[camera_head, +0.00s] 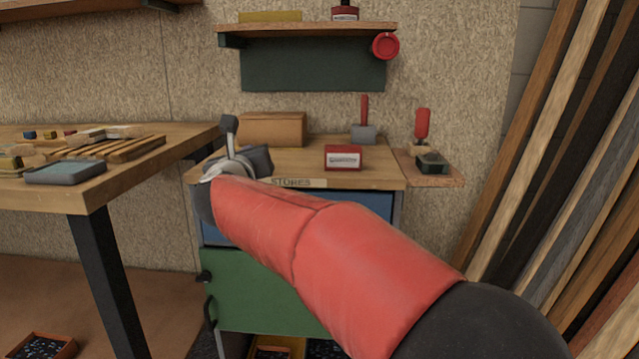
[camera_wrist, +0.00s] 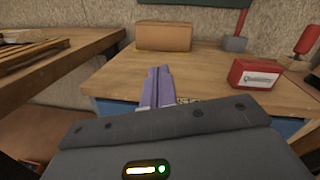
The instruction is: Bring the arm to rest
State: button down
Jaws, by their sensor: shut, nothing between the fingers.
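My red-sleeved arm (camera_head: 330,250) reaches from the lower right across the front of the stores cabinet. My gripper (camera_head: 229,124) is at its far end, over the left part of the cabinet top (camera_head: 385,178). In the wrist view my gripper (camera_wrist: 158,72) shows its two pale fingers together, with nothing between them. The fingers point towards a brown box (camera_wrist: 163,36), apart from it. Part of the cabinet front is hidden behind my arm.
A workbench (camera_head: 85,200) with wooden pieces and a blue-grey tray (camera_head: 65,172) stands close on the left. A red box (camera_head: 343,158) sits on the cabinet top. A wall shelf (camera_head: 310,30) hangs above. Boards (camera_head: 545,130) lean at the right.

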jog(key=s+d+f+n+g+y, duration=0.25)
jog(key=s+d+n+y, duration=0.25)
jog(key=s+d+n, duration=0.75)
jog(key=s+d+f+n+g+h, duration=0.3)
jog(key=s+d+f+n+g, duration=0.2)
jog(key=s+d+f+n, duration=0.3)
jog(key=s+d+f+n+g+h+p, duration=0.1)
jog(key=s+d+f+n+g+h, duration=0.2)
jog(key=s+d+f+n, duration=0.6)
jog(key=s+f+n+g, duration=0.2)
jog(key=s+f+n, duration=0.1)
jog(key=s+f, duration=0.2)
jog(key=shift+s, duration=0.1)
